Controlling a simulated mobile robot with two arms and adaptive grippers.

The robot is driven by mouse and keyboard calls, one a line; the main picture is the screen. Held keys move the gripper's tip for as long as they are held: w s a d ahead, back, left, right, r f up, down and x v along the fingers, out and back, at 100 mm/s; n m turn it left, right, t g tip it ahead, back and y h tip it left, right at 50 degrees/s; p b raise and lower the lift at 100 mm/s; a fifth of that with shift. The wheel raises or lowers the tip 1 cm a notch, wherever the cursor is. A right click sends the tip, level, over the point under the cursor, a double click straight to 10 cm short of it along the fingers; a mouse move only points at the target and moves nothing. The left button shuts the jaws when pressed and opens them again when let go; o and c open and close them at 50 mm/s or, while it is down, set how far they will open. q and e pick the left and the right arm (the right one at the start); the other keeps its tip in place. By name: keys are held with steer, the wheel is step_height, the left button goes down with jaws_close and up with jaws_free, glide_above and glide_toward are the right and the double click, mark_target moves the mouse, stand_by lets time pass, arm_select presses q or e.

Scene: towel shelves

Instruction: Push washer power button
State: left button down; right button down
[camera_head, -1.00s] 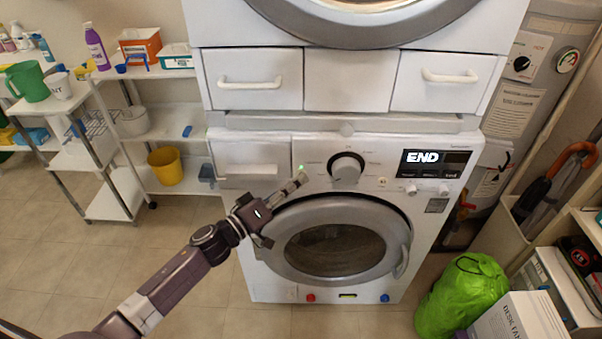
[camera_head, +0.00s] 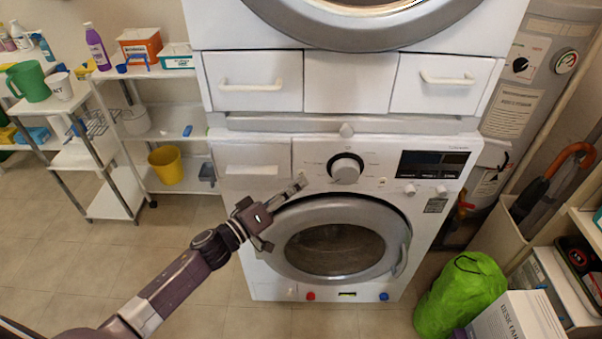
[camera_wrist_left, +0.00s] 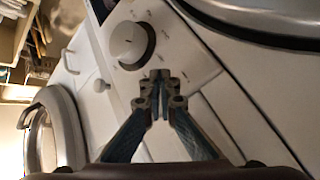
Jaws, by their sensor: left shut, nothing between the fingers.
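The white washer (camera_head: 225,155) stands in the middle of the head view, with its round door (camera_head: 335,248) shut. Its dial (camera_head: 346,169) is left of a dark display panel (camera_head: 432,164); no text or light is lit there. My left gripper (camera_head: 303,180) is shut and empty, its tips at the control panel just left of and below the dial. I cannot make out the power button beside the tips. In the left wrist view the shut fingers (camera_wrist_left: 160,80) are just below the dial (camera_wrist_left: 129,43). My right gripper is not in view.
A second machine with a round door (camera_head: 360,20) sits above, over white drawers (camera_head: 253,98). A green bag (camera_head: 462,295) and white box (camera_head: 515,318) stand at the lower right. Shelves with a yellow bucket (camera_head: 166,165) are at the left. The floor in front is clear.

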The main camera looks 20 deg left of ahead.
arm_select(q)
steer(key=shift+s, duration=0.1)
steer(key=s+p, duration=0.1)
steer(key=s+d+p, duration=0.1)
steer(key=s, duration=0.1)
steer(key=s+p, duration=0.1)
steer(key=s, duration=0.1)
steer(key=shift+s+d, duration=0.25)
steer(key=shift+d, duration=0.05)
